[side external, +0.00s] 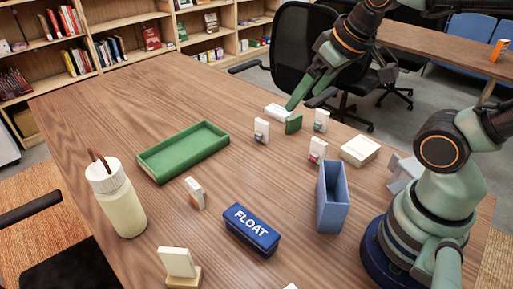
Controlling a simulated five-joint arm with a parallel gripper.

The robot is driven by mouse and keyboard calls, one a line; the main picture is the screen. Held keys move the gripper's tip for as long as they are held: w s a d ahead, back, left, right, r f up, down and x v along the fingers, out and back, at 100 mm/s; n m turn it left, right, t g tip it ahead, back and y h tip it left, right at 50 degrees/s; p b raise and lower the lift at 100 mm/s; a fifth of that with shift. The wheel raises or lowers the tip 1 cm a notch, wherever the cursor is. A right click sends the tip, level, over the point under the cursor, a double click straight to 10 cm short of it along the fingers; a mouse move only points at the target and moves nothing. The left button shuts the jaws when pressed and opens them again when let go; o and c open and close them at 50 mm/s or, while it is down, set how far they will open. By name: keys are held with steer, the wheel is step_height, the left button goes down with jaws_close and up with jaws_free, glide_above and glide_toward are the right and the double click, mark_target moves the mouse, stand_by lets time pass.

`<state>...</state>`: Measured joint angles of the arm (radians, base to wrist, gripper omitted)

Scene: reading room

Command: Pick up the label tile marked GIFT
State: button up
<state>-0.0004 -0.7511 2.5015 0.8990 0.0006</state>
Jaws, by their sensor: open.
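No tile with a readable GIFT mark shows in the side external view. Small white upright tiles stand on the table, one at the middle (261,131), one behind to the right (321,120), one nearer the blue bin (317,150) and one at the front left (195,192). Their small coloured marks are too small to read. My gripper (306,103) is open above the far part of the table, with nothing seen between its fingers.
A green tray (184,151) lies at the left, behind a cream bottle (116,204). A white box (359,151) is near my arm. The wooden table (120,110) is clear at far left.

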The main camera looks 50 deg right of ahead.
steer(key=shift+c, duration=0.6)
steer(key=n+g, duration=0.6)
steer(key=n, duration=1.2)
glide_above(319, 147)
steer(key=d, duration=0.1)
step_height(319, 147, down, 11)
steer(key=shift+r, duration=0.1)
steer(key=shift+d+f, duration=0.15)
steer(key=shift+f, duration=0.1)
step_height(319, 147, down, 6)
steer(key=shift+r, duration=0.1)
steer(key=shift+w+f, duration=0.15)
steer(key=shift+f, duration=1.35)
steer(key=shift+w+f, duration=0.15)
steer(key=shift+f, duration=1.35)
